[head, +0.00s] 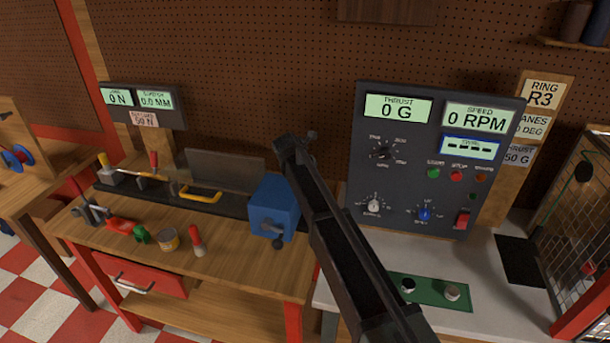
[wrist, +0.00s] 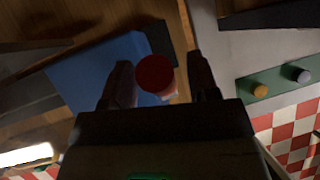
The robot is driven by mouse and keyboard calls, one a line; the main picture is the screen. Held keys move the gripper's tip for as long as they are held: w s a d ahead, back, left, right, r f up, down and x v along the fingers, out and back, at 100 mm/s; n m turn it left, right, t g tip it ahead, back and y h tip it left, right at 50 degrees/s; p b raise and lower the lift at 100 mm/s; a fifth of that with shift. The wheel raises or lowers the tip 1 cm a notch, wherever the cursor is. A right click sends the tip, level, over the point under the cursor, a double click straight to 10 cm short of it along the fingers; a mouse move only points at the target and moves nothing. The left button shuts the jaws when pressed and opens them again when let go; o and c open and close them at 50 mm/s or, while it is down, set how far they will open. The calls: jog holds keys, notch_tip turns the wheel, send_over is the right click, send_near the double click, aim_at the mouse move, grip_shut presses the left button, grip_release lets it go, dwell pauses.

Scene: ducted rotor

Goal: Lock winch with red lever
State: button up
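The winch is a blue box (head: 275,205) at the right end of the wooden workbench in the head view, with a dark crank on its front. It also shows in the wrist view (wrist: 90,85), left of and behind my fingers. A round red knob, apparently the end of the red lever (wrist: 154,73), shows between my fingertips in the wrist view, nearer the left one. My gripper (wrist: 160,82) is open, with a visible gap to the right of the knob. I cannot tell its depth.
A dark control panel (head: 430,160) stands right of the arm. A green plate (head: 430,292) with two knobs lies on the grey bench. Tools, a can (head: 169,239) and a red-handled item (head: 196,240) lie on the workbench left of the winch. A wire cage stands far right.

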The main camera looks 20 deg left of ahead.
jog(key=p+v, duration=0.9)
jog(key=v, duration=0.1)
jog(key=shift+r, duration=0.4)
jog(key=shift+s+a, duration=0.1)
